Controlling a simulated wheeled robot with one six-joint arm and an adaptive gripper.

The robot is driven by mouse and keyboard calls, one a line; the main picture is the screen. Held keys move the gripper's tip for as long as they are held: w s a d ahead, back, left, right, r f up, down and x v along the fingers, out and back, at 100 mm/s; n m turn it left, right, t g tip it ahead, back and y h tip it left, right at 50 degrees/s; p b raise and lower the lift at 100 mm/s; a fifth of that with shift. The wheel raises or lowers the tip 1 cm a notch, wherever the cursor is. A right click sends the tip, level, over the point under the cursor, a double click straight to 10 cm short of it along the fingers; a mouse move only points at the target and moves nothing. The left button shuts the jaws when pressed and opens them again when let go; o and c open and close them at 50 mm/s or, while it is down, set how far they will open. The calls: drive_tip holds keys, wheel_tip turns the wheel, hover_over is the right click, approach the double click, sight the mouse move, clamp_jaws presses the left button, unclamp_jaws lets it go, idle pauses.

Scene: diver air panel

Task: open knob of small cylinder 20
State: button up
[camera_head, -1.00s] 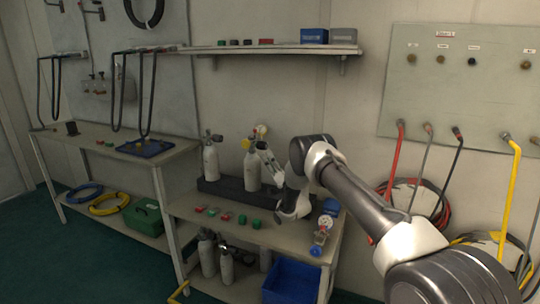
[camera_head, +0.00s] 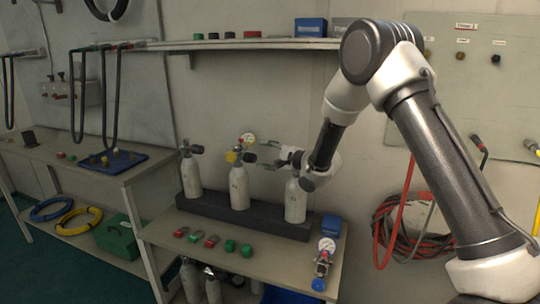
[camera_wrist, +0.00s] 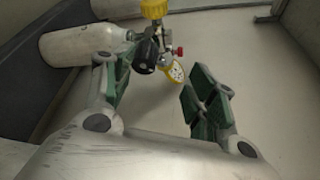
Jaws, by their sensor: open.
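Three white small cylinders stand upright in a black rack on the bench: left (camera_head: 190,176), middle (camera_head: 239,188), right (camera_head: 296,205). I cannot read which is number 20. The middle one carries a yellow fitting (camera_head: 232,157), a round gauge (camera_head: 248,139) and a black knob (camera_head: 250,157). My gripper (camera_head: 268,156) points left at this valve. In the wrist view a white cylinder (camera_wrist: 85,45) lies at upper left with its black knob (camera_wrist: 146,55), yellow fitting (camera_wrist: 153,9) and yellow gauge (camera_wrist: 173,74). My green-padded fingers (camera_wrist: 160,82) are open, with the knob near the left finger; contact cannot be told.
The right cylinder stands below my wrist. Red and green small parts (camera_head: 211,241) lie on the bench front. A regulator with gauge (camera_head: 324,258) and a blue box (camera_head: 331,227) are at its right. A shelf (camera_head: 240,44) runs above along the wall.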

sight(255, 158)
drive_tip(key=w+a+f+m, duration=0.1)
drive_tip(key=w+a+f, duration=0.1)
drive_tip(key=w+a, duration=0.1)
drive_tip(key=w+a+f+m, duration=0.1)
drive_tip(key=w+a, duration=0.1)
drive_tip(key=shift+f+m+h, duration=0.3)
drive_tip(key=shift+h, duration=0.1)
drive_tip(key=shift+c, duration=0.2)
drive_tip(key=c, duration=1)
